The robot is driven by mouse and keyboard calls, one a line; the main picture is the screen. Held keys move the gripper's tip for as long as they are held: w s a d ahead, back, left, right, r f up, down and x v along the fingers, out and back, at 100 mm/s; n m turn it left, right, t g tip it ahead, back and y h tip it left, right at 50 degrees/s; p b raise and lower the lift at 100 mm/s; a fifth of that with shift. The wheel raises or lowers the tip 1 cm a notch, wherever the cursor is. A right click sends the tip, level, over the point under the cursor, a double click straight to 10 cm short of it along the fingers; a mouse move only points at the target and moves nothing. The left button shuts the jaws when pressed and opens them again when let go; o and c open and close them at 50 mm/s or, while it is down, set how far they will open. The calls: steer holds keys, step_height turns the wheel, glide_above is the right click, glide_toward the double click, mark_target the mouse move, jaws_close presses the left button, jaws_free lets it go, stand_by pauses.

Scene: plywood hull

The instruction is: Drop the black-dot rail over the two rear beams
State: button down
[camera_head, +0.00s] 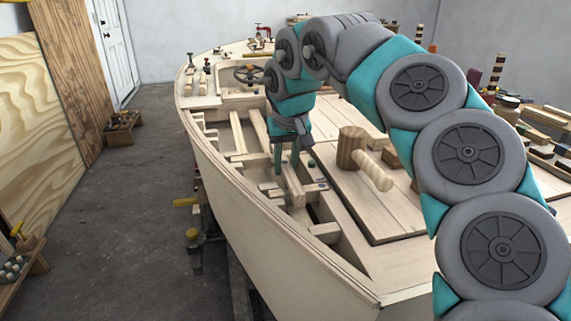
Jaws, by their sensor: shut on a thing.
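My gripper (286,170) points down over the open left side of the boat hull. Its fingers are shut on a light wooden rail (294,192), which slants down toward the viewer. No black dot can be made out on it, and part of it is hidden by the fingers. Pale wooden beams (237,132) and (251,157) span the open bay behind and left of the gripper. I cannot tell which are the two rear beams, or whether the rail touches any beam.
A wooden mallet (364,157) lies on the plank deck (365,205) right of the gripper. The hull's side (235,190) rises on the left. Blocks and jars crowd the right. The floor (135,220) at left is mostly clear.

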steer(key=shift+f, duration=0.9)
steer(key=c, duration=0.6)
jaws_free()
steer(key=shift+v, duration=3.85)
